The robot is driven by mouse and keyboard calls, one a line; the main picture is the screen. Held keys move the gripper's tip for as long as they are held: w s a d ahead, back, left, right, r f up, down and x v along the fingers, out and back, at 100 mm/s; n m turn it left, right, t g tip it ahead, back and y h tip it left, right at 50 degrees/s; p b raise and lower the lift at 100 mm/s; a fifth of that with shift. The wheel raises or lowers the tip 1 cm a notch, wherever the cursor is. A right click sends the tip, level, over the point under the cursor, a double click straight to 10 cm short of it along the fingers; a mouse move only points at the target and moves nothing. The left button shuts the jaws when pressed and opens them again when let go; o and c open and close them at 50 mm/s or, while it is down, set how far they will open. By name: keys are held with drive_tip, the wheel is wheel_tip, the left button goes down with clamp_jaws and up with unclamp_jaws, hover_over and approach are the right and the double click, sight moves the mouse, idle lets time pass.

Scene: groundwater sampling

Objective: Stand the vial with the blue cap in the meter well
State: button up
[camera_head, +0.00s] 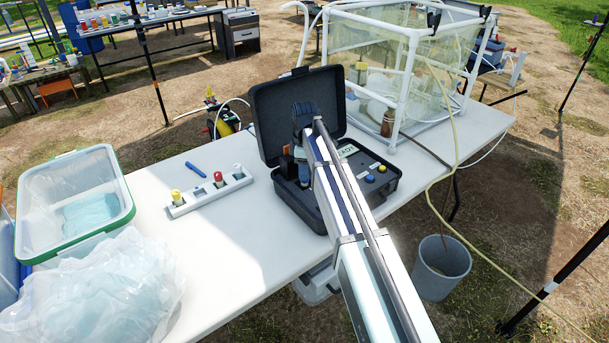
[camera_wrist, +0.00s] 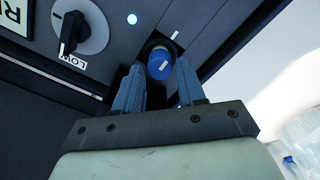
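The vial with the blue cap (camera_wrist: 160,64) shows in the wrist view as a round blue top with a white mark. In the head view the meter is in an open black case (camera_head: 292,197) on the white table. My gripper (camera_head: 303,183) reaches into its left part, and my arm hides much of the well area.
A white rack (camera_head: 210,194) with yellow-, red- and white-capped vials stands left of the case, near a blue pen (camera_head: 195,169). A clear green-rimmed bin (camera_head: 128,213) and a plastic bag (camera_head: 95,285) are at the left. A framed tank (camera_head: 402,80) stands behind right.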

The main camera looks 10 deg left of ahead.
wheel_tip(320, 180, up, 9)
drive_tip(key=shift+r, duration=0.2)
drive_tip(key=shift+d, duration=0.1)
idle(0.4)
